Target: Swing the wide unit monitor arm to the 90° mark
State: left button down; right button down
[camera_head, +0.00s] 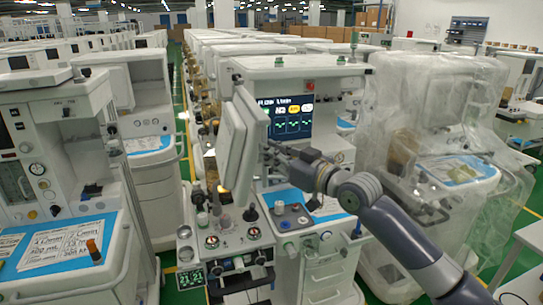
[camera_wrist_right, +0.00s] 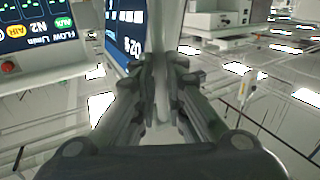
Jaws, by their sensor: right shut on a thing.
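The wide anaesthesia unit stands in the middle, with its lit flow display (camera_head: 287,118) facing me. Its monitor (camera_head: 233,145) is a pale flat panel, seen nearly edge-on in front of the left part of that display. In the right wrist view, a strip of its lit blue screen (camera_wrist_right: 126,30) shows left of the pale edge. My right gripper (camera_head: 268,152) is at the panel's right edge. The right wrist view shows its fingers (camera_wrist_right: 162,100) closed on this edge. The monitor's supporting arm and the 90° mark cannot be made out. My left gripper is out of view.
A lower worktop with gauges and knobs (camera_head: 228,238) lies below the monitor. A cart with a blue mat (camera_head: 60,245) stands at the left. A plastic-covered unit (camera_head: 420,110) stands close on the right, behind my right arm. Rows of carts fill the background.

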jog(key=c, duration=1.8)
grip_release()
jog(key=shift+d, duration=0.1)
jog(key=shift+c, duration=0.2)
jog(key=shift+o, duration=0.9)
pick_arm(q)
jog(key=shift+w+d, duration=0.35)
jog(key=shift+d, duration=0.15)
pick_arm(e)
jog(key=v, duration=1.1)
jog(key=shift+s+d, duration=0.15)
jog(key=shift+s, duration=0.15)
